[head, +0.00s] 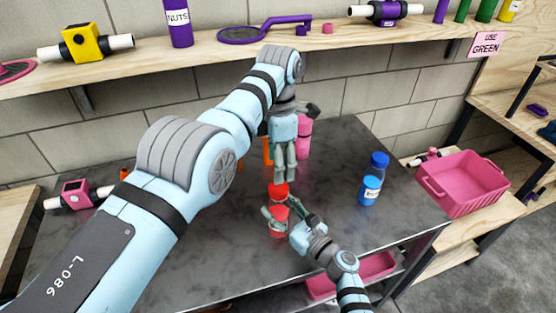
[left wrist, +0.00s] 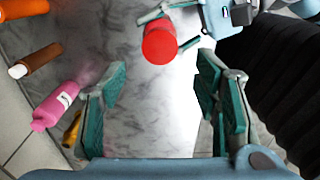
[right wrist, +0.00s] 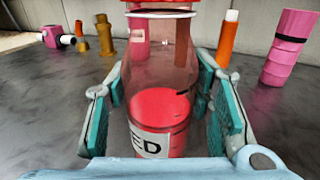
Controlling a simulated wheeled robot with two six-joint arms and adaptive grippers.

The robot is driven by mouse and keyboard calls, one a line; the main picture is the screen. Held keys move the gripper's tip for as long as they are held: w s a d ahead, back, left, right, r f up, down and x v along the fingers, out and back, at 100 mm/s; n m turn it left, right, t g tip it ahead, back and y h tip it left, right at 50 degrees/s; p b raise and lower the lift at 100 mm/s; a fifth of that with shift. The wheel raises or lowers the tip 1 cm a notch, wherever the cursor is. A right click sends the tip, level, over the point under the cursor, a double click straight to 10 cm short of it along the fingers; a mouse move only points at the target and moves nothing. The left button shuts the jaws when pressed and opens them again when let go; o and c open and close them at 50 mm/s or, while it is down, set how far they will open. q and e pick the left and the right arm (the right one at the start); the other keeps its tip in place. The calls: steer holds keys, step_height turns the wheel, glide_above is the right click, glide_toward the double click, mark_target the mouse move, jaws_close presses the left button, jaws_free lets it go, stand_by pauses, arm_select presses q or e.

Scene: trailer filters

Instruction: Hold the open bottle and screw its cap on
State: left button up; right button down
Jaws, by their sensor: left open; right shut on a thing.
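The red bottle (head: 278,228) stands upright near the front middle of the table; in the right wrist view it is clear, with red contents (right wrist: 160,105) and a label ending in "ED". My right gripper (head: 281,212) is shut around its body from the front. The red cap (head: 278,190) is at the bottle's top, and its lower edge (right wrist: 160,4) shows at the top of the right wrist view. How tightly it sits, I cannot tell. My left gripper (head: 285,178) points down above the cap, open and empty; the cap (left wrist: 159,45) shows beyond its fingers.
A blue bottle (head: 373,185) stands to the right. Pink (head: 304,138) and orange (head: 267,152) bottles stand behind my left gripper. A pink-and-white part (head: 77,195) lies at the left, and a pink crate (head: 470,180) is off the table's right side.

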mark_target(278, 187)
arm_select(q)
step_height(278, 187, down, 8)
steer(key=shift+f, duration=0.1)
stand_by(0.4)
